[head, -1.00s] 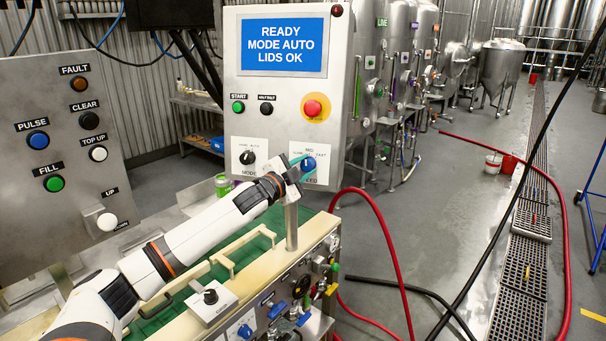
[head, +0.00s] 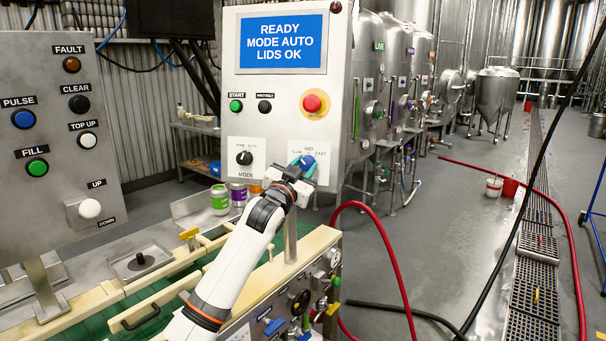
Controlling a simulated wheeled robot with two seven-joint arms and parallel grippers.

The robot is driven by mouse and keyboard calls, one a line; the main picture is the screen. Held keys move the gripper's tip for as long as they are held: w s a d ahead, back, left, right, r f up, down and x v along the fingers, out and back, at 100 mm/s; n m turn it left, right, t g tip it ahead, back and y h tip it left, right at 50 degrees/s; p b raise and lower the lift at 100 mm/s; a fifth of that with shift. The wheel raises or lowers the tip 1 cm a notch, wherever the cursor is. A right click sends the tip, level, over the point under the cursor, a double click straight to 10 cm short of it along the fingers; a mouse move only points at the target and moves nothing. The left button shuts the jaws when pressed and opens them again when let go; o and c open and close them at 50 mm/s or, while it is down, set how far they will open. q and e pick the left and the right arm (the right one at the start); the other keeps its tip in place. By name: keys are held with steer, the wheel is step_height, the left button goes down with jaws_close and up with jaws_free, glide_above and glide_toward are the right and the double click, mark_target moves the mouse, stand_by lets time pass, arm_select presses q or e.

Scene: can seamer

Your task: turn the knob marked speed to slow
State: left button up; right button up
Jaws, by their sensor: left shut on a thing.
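The blue speed knob (head: 308,162) sits at the lower right of the grey control panel (head: 282,125), on a white plate (head: 324,153). MID and FAST can be read above it; the plate's lower part, with the knob's name, is hidden by my gripper. My left gripper (head: 301,163) reaches up from below and is shut on the blue knob. The knob's pointer direction is too small to tell. My right gripper is not in view.
The black MODE knob (head: 244,157) is left of the speed knob. The red stop button (head: 312,103) is above, with START (head: 236,106) to its left. The screen (head: 282,43) reads READY, MODE AUTO, LIDS OK. A second button panel (head: 55,140) stands at left.

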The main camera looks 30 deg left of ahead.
arm_select(q)
steer(key=shift+f, duration=0.1)
stand_by(0.4)
steer(key=o, duration=1)
steer(key=shift+s+d+f+b, duration=0.15)
steer(key=shift+s+b, duration=0.15)
steer(key=shift+s, duration=0.15)
steer(key=b+v, duration=0.3)
steer(key=v, duration=0.8)
steer(key=shift+s+b, duration=0.1)
steer(key=shift+b, duration=0.25)
